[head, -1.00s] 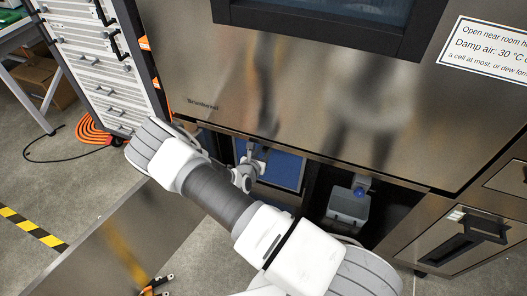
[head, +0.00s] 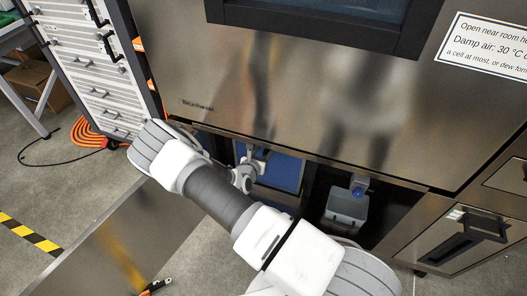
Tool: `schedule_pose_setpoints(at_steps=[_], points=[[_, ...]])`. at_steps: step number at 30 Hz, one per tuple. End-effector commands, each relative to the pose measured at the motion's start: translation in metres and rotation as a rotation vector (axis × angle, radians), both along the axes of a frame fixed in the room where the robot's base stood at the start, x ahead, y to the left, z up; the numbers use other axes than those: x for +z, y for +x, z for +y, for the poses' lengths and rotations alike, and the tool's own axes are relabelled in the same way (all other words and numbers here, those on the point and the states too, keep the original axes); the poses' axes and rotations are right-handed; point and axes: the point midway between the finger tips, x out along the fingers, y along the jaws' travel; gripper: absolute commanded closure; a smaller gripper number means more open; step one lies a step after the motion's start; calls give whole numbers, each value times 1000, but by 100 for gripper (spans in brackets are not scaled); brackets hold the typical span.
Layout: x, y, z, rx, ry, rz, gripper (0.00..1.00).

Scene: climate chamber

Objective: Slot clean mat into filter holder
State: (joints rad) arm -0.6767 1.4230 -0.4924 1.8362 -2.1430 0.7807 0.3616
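A blue filter mat (head: 283,172) shows in the head view, upright in the open bay under the chamber's steel front. A light frame edge, perhaps the filter holder, runs around it; I cannot tell whether the mat is seated in it. My gripper (head: 257,157) is at the mat's upper left part, partly hidden by my own wrist (head: 240,178). Its fingertips are too small and covered to show whether they are open or shut, or whether they touch the mat.
A grey container (head: 346,208) with a blue fitting above it stands in the bay to the right. A lowered steel panel (head: 100,250) lies at the lower left.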

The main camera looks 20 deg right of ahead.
Motion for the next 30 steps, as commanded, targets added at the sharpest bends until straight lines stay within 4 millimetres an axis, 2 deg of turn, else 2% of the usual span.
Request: schedule_pose_setpoints(at_steps=[1,2,14,20,30], points=[[1,1,1,2,-1,-3,40],[1,0,1,2,-1,-3,36],[4,-6,6,3,1,1,36],[20,-33,26,4,2,3,36],[51,-96,72,4,1,2,36]])
